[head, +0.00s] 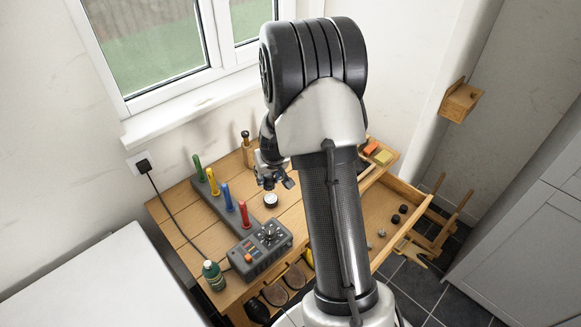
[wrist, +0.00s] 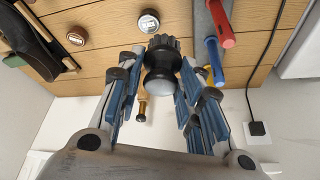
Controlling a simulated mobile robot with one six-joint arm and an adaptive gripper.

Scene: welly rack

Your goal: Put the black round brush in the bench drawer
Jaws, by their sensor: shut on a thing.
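My gripper (wrist: 160,82) is shut on the black round brush (wrist: 163,62), seen in the wrist view with its dark ridged end away from the camera and its pale rounded end towards it. In the head view my gripper (head: 272,178) is above the wooden bench, left of my arm, and I cannot make out the brush there. The bench drawer (head: 413,192) stands pulled out on the right of the bench. My arm hides part of the drawer.
On the bench (head: 180,215) stand a grey rack with coloured handles (head: 222,196), a grey control box (head: 262,250), a green bottle (head: 213,275) and a pale-lidded tin (head: 271,199). A brown-lidded tin (wrist: 76,37) shows in the wrist view. A wooden frame (head: 437,235) stands right of the drawer.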

